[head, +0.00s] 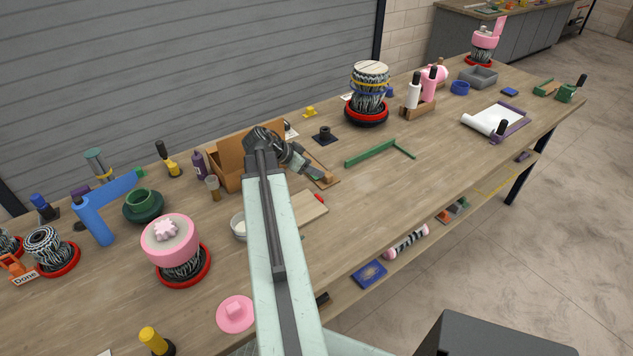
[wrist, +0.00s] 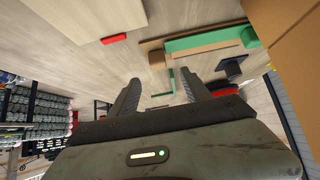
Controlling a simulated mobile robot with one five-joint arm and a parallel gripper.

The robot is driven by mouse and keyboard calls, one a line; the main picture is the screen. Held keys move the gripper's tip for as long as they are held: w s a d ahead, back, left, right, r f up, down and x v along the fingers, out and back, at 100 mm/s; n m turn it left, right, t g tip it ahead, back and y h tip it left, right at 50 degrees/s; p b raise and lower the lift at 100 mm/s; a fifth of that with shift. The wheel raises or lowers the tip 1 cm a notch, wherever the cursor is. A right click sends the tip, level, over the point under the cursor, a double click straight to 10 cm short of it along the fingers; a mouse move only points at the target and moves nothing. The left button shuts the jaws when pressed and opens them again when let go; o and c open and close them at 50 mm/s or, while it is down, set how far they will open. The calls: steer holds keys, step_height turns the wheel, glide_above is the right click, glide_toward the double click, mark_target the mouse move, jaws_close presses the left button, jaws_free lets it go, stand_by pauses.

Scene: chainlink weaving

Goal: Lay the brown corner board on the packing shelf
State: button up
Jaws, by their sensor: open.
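The brown corner board (head: 328,181) appears to be the tan angled piece beside my gripper, partly hidden by it in the head view. In the wrist view the brown board (wrist: 154,54) lies on the table with a green bar along it, beyond the fingertips. My gripper (head: 318,175) is open and empty above the table, fingers pointing toward the board; both fingers show in the wrist view (wrist: 160,86). No contact with the board is visible. A lower shelf (head: 405,254) runs under the table's front edge; I cannot tell whether it is the packing shelf.
A cardboard box (head: 229,165) stands left of my gripper. A green frame (head: 380,150) and black block (head: 324,135) lie beyond. A pale board (head: 310,208) and red piece (wrist: 114,38) are near. A striped roll (head: 407,241) and blue book (head: 369,273) occupy the lower shelf.

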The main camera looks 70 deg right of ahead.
mark_target(327, 174)
steer(key=shift+b+x, duration=0.85)
steer(key=shift+x, duration=0.65)
steer(key=b+x, duration=0.3)
steer(key=x, duration=0.1)
steer(key=shift+s+f+b, duration=0.1)
steer(key=shift+f+b, duration=0.25)
steer(key=shift+f, duration=0.1)
steer(key=shift+s+d+f, duration=0.15)
steer(key=shift+r, duration=0.2)
jaws_close()
